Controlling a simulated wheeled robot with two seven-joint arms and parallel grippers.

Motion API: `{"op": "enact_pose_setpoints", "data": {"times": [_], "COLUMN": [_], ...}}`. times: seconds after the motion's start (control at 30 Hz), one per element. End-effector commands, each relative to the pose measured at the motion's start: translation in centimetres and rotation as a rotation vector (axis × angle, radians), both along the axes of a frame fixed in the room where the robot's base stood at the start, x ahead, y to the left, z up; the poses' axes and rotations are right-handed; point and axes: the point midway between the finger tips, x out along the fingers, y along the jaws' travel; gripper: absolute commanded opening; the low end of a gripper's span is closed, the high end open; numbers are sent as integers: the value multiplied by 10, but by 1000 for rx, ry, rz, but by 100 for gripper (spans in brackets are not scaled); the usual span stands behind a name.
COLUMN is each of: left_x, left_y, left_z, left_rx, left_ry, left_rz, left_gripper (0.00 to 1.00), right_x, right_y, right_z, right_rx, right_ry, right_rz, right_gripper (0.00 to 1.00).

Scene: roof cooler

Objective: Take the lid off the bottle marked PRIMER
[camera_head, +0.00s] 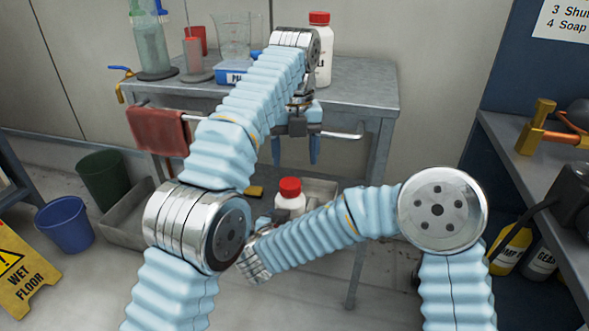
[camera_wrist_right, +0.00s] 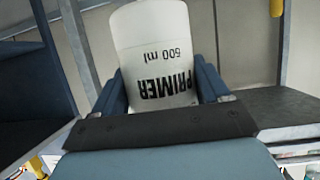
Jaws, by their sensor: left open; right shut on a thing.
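The white bottle marked PRIMER (camera_wrist_right: 160,50) fills the middle of the right wrist view, between the blue fingers of my right gripper (camera_wrist_right: 162,88). In the head view this gripper is shut around a white bottle (camera_head: 290,203) with a red lid (camera_head: 289,187) on top, in front of the bench. The lid is out of the right wrist view. My left gripper (camera_head: 294,150) is open and empty, fingers pointing down at the bench's front edge, above and apart from the lid. Part of the held bottle's lower body is hidden by my right arm.
A grey metal bench (camera_head: 370,95) carries another red-capped white bottle (camera_head: 320,60), a beaker (camera_head: 232,35), a blue box (camera_head: 232,72) and a tall cylinder (camera_head: 150,45). A rail (camera_head: 343,135) runs along its front, with a red cloth (camera_head: 158,130). A shelf (camera_head: 505,140) stands right.

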Motion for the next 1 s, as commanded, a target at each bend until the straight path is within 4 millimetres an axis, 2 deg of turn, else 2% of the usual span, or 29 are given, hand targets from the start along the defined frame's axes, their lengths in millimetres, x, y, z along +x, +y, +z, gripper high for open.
{"op": "enact_pose_setpoints", "data": {"times": [0.5, 0.87, 1.0], "left_x": [-1, -1, -1], "left_y": [1, 1, 0], "left_z": [-63, -69, -69], "left_rx": [-3, -5, -5], "left_ry": [0, -2, -2], "left_rz": [0, 1, 0], "left_gripper": [70, 70, 50], "right_x": [0, 0, 0], "right_y": [0, 0, 0], "right_z": [0, 0, 0], "right_rx": [0, 0, 0], "right_ry": [0, 0, 0], "right_rz": [0, 0, 1], "right_gripper": [0, 0, 0]}}
